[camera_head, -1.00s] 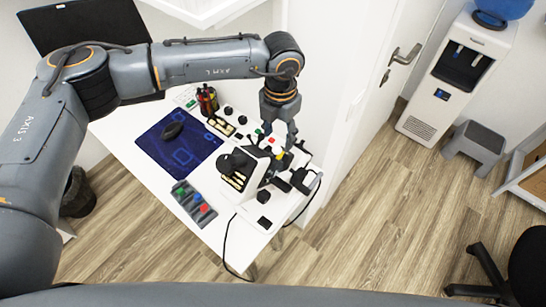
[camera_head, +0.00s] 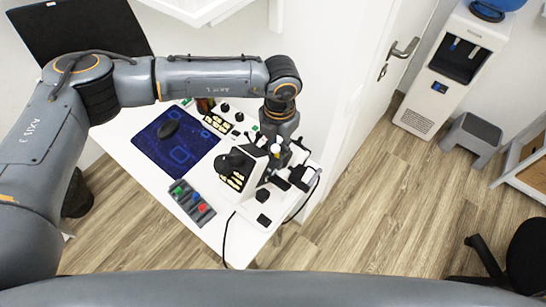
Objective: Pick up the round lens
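My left gripper (camera_head: 278,140) is at the end of the arm that comes in from the left. It points down over the back of a white and black eye-test instrument (camera_head: 240,170) on the white table. Its fingers are small and blend with the white parts around them, so I cannot tell whether they are open or shut. I cannot make out the round lens; it may be hidden or too small to see. My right gripper is not in view.
A dark monitor (camera_head: 80,30) stands behind. A door (camera_head: 365,90) is close on the right.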

